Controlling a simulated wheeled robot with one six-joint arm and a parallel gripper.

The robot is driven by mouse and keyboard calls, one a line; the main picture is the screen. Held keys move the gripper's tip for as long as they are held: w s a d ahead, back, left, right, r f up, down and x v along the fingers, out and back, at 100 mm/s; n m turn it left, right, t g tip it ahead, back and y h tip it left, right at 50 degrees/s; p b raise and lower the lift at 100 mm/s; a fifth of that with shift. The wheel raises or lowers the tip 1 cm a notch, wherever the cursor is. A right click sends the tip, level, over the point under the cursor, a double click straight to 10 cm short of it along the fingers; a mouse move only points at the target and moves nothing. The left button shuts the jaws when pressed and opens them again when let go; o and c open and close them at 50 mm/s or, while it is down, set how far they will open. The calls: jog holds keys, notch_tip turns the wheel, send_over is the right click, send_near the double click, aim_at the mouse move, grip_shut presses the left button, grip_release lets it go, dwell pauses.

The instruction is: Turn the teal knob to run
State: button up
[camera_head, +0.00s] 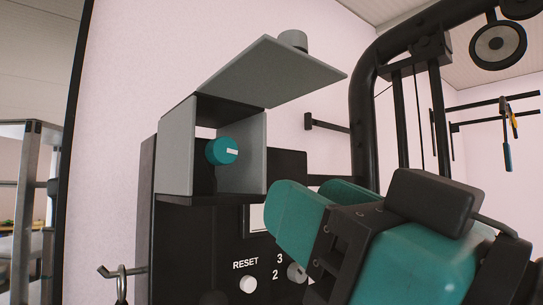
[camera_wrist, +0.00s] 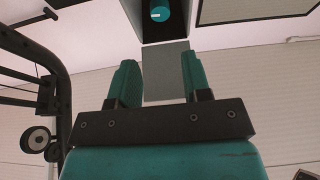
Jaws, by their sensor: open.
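The teal knob (camera_head: 219,151) sits inside an open-fronted grey housing (camera_head: 177,150) on a black panel. It bears a white mark that looks roughly level in the head view. The housing's grey lid (camera_head: 272,75) is raised, with a grey round handle (camera_head: 293,40) on top. No run label is readable. My gripper (camera_head: 312,193) is open and empty, to the right of and below the housing, apart from the knob. In the wrist view the knob (camera_wrist: 160,10) shows at the top edge, beyond and between the open fingers (camera_wrist: 160,68).
The black panel (camera_head: 185,230) carries a white RESET button (camera_head: 248,284) and another control (camera_head: 297,272) near the numbers 2 and 3. A hook (camera_head: 121,280) sticks out at lower left. A black tubular frame (camera_head: 362,110) with round weights (camera_head: 498,45) stands at right.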

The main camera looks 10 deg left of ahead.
aim_at(227, 154)
jog(key=p+x, duration=0.9)
jog(key=x, duration=0.4)
jog(key=shift+w+a+r+p, duration=0.15)
jog(key=shift+a+p, duration=0.1)
jog(key=shift+p, duration=0.15)
jog(key=shift+w+a, duration=0.3)
jog(key=shift+a, duration=0.05)
jog(key=c, duration=0.6)
jog(key=n+p, duration=0.1)
jog(key=p, duration=0.2)
jog(key=shift+r+g, duration=0.35)
jog(key=shift+g, duration=0.05)
jog(key=shift+c, duration=0.2)
jog(key=n+g+p, duration=0.1)
jog(key=n+p, duration=0.1)
jog(key=p, duration=0.2)
jog(key=shift+n+y, duration=0.4)
jog(key=shift+f+n+p, duration=0.25)
jog(key=shift+n+p, duration=0.05)
jog(key=shift+p, duration=0.45)
jog(key=shift+f, duration=0.1)
jog(key=o, duration=0.6)
